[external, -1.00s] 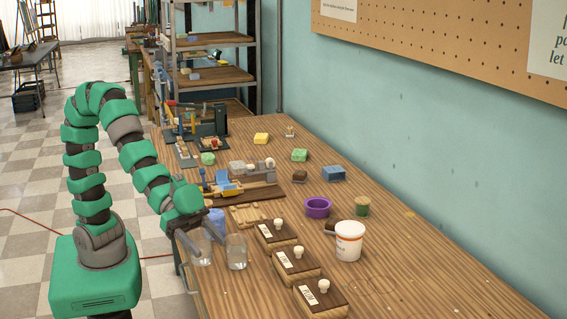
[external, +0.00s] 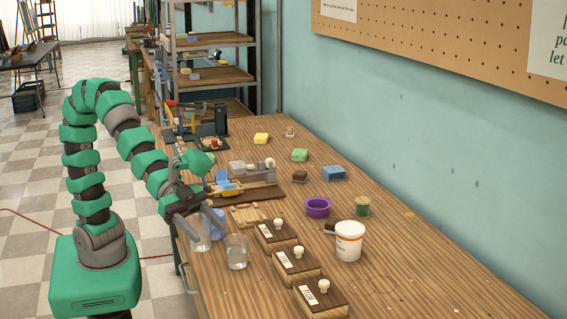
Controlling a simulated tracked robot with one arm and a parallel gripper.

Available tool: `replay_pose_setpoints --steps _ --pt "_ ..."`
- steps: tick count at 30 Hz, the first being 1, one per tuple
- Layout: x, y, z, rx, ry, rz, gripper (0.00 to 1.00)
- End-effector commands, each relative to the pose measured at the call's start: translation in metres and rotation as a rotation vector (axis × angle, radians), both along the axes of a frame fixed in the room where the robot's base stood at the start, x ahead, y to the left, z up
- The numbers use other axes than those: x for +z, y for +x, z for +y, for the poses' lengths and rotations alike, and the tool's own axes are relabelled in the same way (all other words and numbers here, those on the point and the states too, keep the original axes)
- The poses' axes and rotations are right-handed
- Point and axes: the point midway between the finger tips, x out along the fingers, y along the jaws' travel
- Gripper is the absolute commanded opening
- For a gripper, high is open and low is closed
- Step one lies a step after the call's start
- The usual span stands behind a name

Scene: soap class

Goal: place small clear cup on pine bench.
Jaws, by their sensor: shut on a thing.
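My gripper (external: 194,226) is at the bench's left edge, with its fingers around the small clear cup (external: 201,238). It is shut on this cup, whose upper part is partly hidden by the fingers. The cup appears upright and a little raised. A second clear cup (external: 236,254) stands on the bench just to the right, apart from the held one. The long wood-grained bench (external: 420,272) fills the middle and right of the view.
A blue cup (external: 217,222) is close behind the held cup. Wooden boxes with white knobs (external: 297,264), a white tub (external: 349,241) and a purple bowl (external: 317,207) stand to the right. The bench's front right is mostly clear.

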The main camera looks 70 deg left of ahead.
Motion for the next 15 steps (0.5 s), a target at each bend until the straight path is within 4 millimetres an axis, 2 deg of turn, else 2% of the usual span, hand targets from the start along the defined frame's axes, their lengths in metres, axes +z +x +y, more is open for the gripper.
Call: replay_pose_setpoints --steps 3,11,15 --pt "0.015 0.000 0.000 0.001 -0.004 -0.003 0.32" --pt "0.015 0.029 0.012 0.061 -0.002 0.001 0.32" --pt "0.016 0.053 0.024 0.111 -0.002 0.002 0.32"
